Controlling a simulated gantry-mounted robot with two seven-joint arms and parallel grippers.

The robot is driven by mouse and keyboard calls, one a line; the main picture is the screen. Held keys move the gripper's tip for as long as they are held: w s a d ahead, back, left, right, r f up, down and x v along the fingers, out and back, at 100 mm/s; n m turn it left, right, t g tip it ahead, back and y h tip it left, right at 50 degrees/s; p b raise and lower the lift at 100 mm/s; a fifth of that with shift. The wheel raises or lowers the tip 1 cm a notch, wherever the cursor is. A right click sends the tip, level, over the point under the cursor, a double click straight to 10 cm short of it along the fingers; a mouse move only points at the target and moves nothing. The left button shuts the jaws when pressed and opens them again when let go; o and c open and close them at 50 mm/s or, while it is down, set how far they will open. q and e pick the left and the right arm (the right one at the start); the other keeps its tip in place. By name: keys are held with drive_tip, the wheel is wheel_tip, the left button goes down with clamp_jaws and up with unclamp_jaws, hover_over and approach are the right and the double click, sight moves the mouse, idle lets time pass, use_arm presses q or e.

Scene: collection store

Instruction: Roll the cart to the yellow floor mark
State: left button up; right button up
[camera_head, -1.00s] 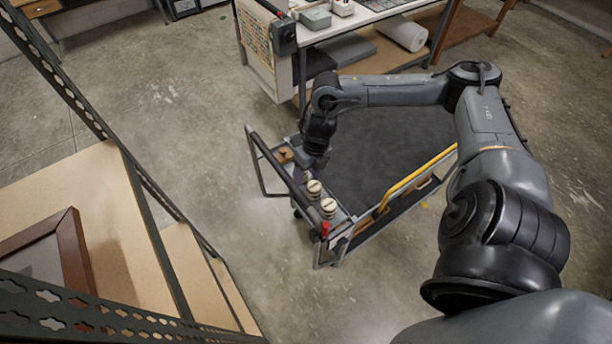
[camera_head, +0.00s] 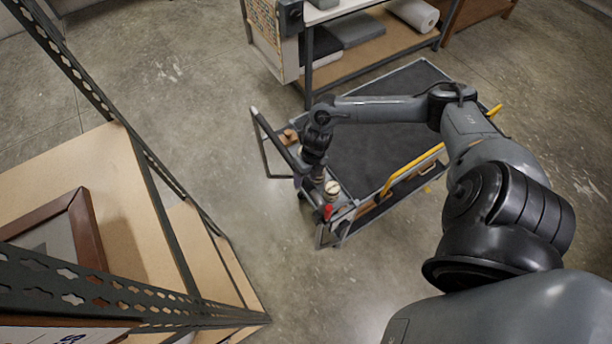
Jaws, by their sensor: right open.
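The cart (camera_head: 385,150) is a low platform with a dark grey deck, a yellow rail (camera_head: 413,170) along its near side and a push handle (camera_head: 275,138) at its left end. My right gripper (camera_head: 318,180) points down at the handle end, beside the bar and a round cream-topped knob (camera_head: 332,188). It is open; its fingertips are small and partly hidden, and I cannot tell whether they touch anything. A small yellow patch (camera_head: 427,190) shows on the floor close to the cart's near side; it may be the floor mark. My left gripper is out of view.
A bench with a lower shelf (camera_head: 345,62) stands just behind the cart, holding grey slabs and a white roll (camera_head: 413,14). A metal rack with wooden shelves (camera_head: 85,200) and a brown frame fills the left. Bare concrete (camera_head: 190,120) lies between rack and cart.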

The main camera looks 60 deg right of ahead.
clamp_jaws()
idle(0.4)
drive_tip(key=shift+d+f, duration=0.1)
